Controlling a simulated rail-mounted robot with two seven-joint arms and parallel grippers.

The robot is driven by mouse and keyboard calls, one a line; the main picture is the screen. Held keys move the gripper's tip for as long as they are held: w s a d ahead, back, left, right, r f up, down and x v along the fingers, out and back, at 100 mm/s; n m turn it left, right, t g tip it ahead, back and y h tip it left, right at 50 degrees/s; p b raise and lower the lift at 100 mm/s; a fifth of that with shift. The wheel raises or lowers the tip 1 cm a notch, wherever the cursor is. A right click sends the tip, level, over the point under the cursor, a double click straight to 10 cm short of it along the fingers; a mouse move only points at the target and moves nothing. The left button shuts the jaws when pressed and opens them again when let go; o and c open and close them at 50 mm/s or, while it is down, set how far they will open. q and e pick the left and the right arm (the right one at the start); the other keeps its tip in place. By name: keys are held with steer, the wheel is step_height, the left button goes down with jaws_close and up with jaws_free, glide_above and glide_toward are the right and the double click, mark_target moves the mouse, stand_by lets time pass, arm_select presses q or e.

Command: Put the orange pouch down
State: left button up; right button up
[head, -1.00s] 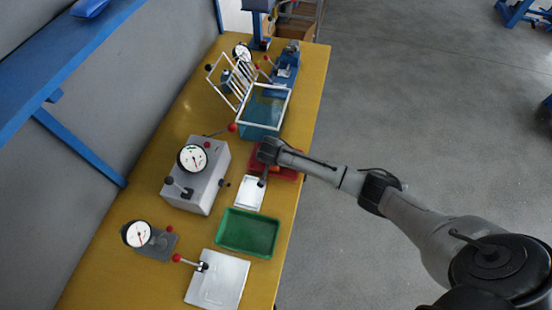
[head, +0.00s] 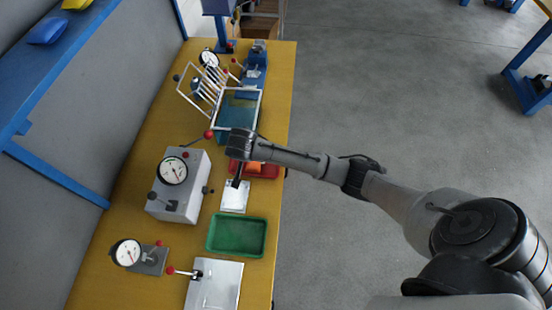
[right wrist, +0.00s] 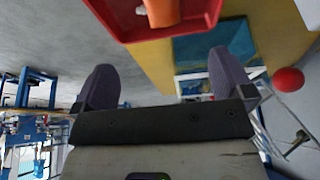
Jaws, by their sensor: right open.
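The orange pouch (head: 255,168) lies in the red tray (head: 270,174), partly hidden by my right arm. In the right wrist view the pouch (right wrist: 162,12) shows at the top edge, inside the red tray's rim (right wrist: 170,32), beyond my fingertips. My left gripper is not in view.
A teal bin with a white frame (head: 236,110) stands behind the red tray. A grey gauge box (head: 180,188) with red-knobbed levers stands to the left. A green tray (head: 237,236) and a silver plate (head: 214,285) lie nearer. Open floor is to the right.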

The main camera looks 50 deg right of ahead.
steer(key=s+a+f+n+y, duration=0.2)
steer(key=s+a+n, duration=0.2)
steer(key=s, duration=0.4)
steer(key=s+a+f+n+y, duration=0.1)
steer(key=s+a+f+n, duration=0.2)
steer(key=s+a, duration=0.3)
steer(key=s+d+r+n, duration=0.1)
steer(key=s+n, duration=0.2)
steer(key=s, duration=0.5)
steer(key=s+d+r+n+t+y, duration=0.1)
steer(key=s+r+n, duration=0.1)
steer(key=s, duration=0.6)
steer(key=shift+r+n, duration=0.15)
steer(key=shift+n, duration=0.35)
steer(key=shift+s, duration=0.1)
steer(key=shift+r, duration=0.1)
step_height(320, 180, up, 25)
steer(key=p, duration=2.5)
